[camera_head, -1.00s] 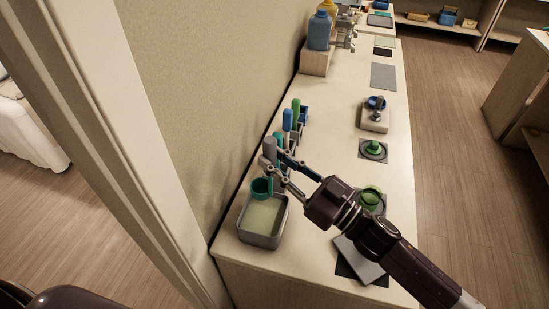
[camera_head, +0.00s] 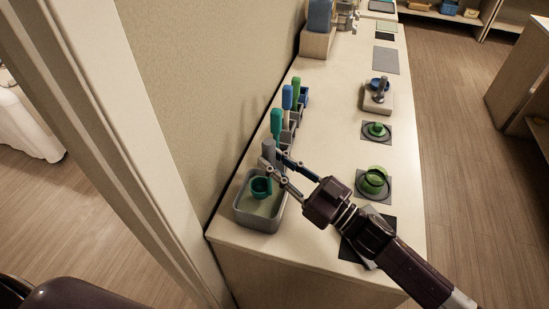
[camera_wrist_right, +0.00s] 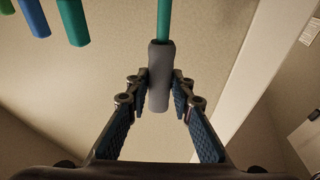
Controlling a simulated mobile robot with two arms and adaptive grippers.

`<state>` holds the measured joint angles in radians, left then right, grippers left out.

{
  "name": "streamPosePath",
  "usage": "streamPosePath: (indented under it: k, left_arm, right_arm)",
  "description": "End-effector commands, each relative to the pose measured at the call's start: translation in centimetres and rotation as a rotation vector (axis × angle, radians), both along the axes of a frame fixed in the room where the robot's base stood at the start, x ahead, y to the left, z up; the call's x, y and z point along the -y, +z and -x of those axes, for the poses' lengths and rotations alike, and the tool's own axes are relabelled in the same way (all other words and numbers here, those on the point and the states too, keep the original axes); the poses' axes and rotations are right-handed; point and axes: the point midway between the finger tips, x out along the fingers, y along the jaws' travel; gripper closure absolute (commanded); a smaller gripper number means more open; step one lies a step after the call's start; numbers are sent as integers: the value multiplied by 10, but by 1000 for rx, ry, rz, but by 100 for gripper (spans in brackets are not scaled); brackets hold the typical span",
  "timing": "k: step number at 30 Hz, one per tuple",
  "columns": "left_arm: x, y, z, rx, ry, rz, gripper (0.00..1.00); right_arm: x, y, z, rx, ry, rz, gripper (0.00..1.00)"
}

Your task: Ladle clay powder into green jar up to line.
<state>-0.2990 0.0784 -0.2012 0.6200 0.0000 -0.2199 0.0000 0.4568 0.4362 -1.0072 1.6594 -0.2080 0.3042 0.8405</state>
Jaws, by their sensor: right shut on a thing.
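My right gripper (camera_head: 275,165) is shut on the grey handle of a ladle (camera_head: 268,149). The handle also shows between the finger pads in the right wrist view (camera_wrist_right: 159,78). The ladle's teal cup (camera_head: 260,187) hangs inside the outline of a grey tray (camera_head: 257,224) of pale green clay powder; I cannot tell whether it touches the powder. The green jar (camera_head: 374,181), translucent, stands on a dark mat to the right of the gripper. Its fill line and contents cannot be made out. My left gripper is not in view.
Several other coloured handles, teal (camera_head: 276,124), blue (camera_head: 287,97) and green (camera_head: 296,92), stand in holders along the wall behind the tray. A smaller green object (camera_head: 377,129) and a block with a grey-handled tool (camera_head: 379,97) stand farther back. The counter's middle is clear.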

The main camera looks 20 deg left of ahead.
Motion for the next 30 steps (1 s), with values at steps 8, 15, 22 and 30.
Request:
streamPosePath:
  k: [8,15,22,30]
  left_arm:
    - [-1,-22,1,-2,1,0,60]
    - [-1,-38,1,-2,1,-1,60]
    - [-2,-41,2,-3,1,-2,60]
    - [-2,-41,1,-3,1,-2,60]
  right_arm:
    - [0,-28,0,0,1,-1,100]
    - [0,-50,0,1,1,-1,100]
    - [0,-57,0,1,1,-2,100]
    - [0,-60,1,1,1,-3,100]
